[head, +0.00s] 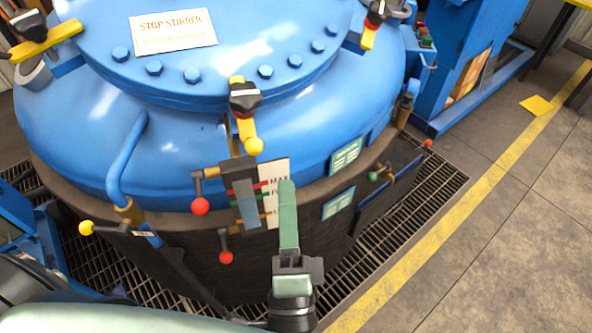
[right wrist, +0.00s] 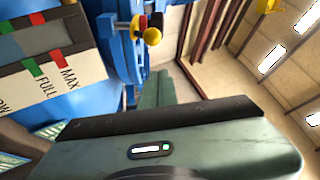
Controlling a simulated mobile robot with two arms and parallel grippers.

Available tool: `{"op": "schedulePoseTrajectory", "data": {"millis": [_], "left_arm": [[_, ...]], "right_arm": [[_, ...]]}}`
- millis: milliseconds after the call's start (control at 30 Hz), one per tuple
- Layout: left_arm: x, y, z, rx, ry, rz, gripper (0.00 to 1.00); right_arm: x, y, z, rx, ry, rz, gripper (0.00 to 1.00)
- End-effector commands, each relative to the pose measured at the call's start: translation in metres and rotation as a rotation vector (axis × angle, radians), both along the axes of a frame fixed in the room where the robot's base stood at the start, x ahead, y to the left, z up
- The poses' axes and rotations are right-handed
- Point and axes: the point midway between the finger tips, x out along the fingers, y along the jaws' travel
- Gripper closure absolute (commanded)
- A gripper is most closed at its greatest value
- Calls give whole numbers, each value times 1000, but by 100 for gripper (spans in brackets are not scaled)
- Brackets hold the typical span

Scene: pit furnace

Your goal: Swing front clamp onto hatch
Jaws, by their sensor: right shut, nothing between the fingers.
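The hatch (head: 230,65) is a blue bolted lid on top of the rounded blue furnace vessel. The front clamp (head: 245,98) is at the hatch's near rim, with a black and yellow body and a yellow ball (head: 254,146) hanging below. I cannot tell whether it presses on the hatch. My right gripper (head: 288,184) is shut and empty. It points up in front of the level gauge, below and right of the clamp and apart from it in the picture. The yellow ball (right wrist: 152,36) also shows beyond the fingers in the right wrist view. My left gripper is not in view.
Other clamps stand at the hatch's left (head: 45,40) and right (head: 370,22). A gauge (head: 244,192) with a MAX label and red-knobbed valves (head: 200,206) is on the vessel front. A blue pipe (head: 124,160) stands left. Open floor lies right, beyond the grating.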

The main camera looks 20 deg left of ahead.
Motion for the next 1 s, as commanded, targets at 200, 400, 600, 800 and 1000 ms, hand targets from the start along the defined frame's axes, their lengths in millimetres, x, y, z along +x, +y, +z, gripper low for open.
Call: {"op": "schedulePoseTrajectory", "data": {"millis": [200,400,600,800,1000], "left_arm": [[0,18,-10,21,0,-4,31],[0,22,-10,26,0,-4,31],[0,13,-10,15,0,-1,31],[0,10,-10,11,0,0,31],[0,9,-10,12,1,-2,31]], "right_arm": [[-27,0,-9,1,-1,-1,100],[-32,-1,-9,2,-1,-3,100],[-31,-1,-9,2,-1,-3,100],[-31,-1,-9,1,-2,-3,100],[-27,9,-32,-81,-4,5,100]]}}
